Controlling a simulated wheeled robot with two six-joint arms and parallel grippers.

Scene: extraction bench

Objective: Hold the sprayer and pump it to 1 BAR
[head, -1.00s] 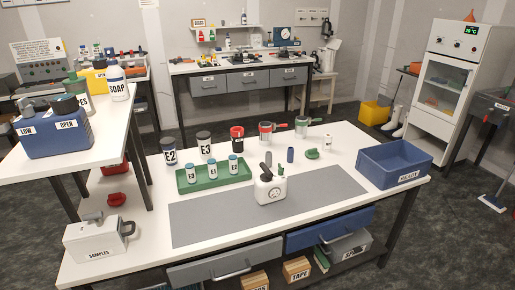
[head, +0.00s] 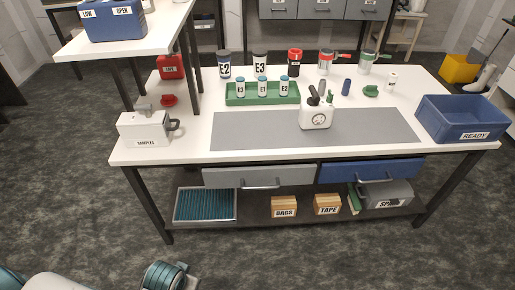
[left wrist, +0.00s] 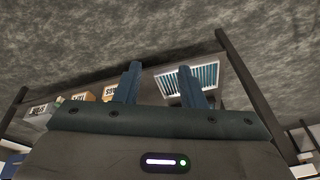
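The sprayer (head: 314,119) is a small white tank with a round gauge on its front, a dark handle on top and a green part at its right. It stands upright on the grey mat (head: 245,130) of the bench, with nothing gripping it. The gauge reading is too small to tell. My left gripper (left wrist: 160,80) shows in the left wrist view with its two fingers apart and nothing between them. It is away from the sprayer, facing the floor and lower shelf. My right gripper is not in view.
A green tray (head: 290,97) with small bottles stands behind the mat. The blue READY crate (head: 461,118) is at the right, the white SAMPLES box (head: 145,130) at the left. Two drawers (head: 260,175) are under the bench top. The mat around the sprayer is clear.

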